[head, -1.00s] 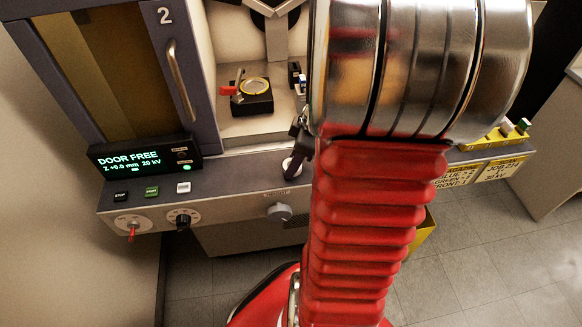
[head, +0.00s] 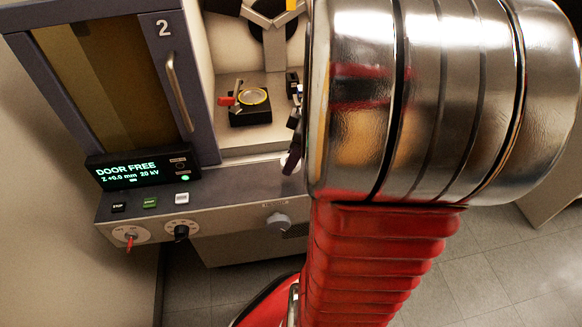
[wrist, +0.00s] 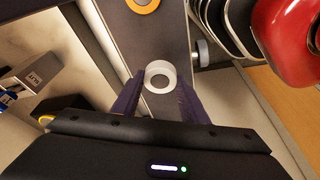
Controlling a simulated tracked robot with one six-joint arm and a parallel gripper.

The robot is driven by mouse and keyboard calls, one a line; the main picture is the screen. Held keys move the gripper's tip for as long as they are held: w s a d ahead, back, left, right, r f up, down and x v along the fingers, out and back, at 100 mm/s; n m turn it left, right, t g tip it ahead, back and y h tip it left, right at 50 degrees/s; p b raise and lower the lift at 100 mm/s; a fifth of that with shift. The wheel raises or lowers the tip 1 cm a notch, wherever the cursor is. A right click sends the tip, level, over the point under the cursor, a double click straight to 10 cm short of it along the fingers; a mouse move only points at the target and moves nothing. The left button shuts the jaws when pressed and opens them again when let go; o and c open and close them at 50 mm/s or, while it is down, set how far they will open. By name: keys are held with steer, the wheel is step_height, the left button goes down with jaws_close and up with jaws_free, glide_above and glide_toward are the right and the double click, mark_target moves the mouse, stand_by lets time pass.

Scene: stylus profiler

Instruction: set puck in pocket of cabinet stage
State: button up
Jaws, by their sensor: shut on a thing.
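The puck (wrist: 160,70) is a white ring with a dark centre, held between the two dark purple fingers of my gripper (wrist: 160,90) in the wrist view. It is above the grey front ledge. In the head view, my gripper (head: 293,153) shows only partly, beside the large metal arm link, and the puck is mostly hidden. The cabinet stage (head: 250,117) is a black block inside the open bay, with a round yellow-rimmed pocket (head: 253,97) on top and a red lever (head: 227,101) at its left. My gripper is right of and in front of the stage.
The sliding door (head: 110,85) with its handle (head: 178,90) stands left of the bay opening. A display (head: 140,170) reads DOOR FREE. Buttons and knobs line the front panel. An orange ring (wrist: 142,5) lies on the ledge in the wrist view. My arm blocks the right side.

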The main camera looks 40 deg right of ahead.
step_height(320, 180, up, 4)
steer(key=shift+r, duration=0.2)
stand_by(0.4)
steer(key=o, duration=0.5)
steer(key=c, duration=0.9)
jaws_close()
steer(key=shift+s, duration=0.1)
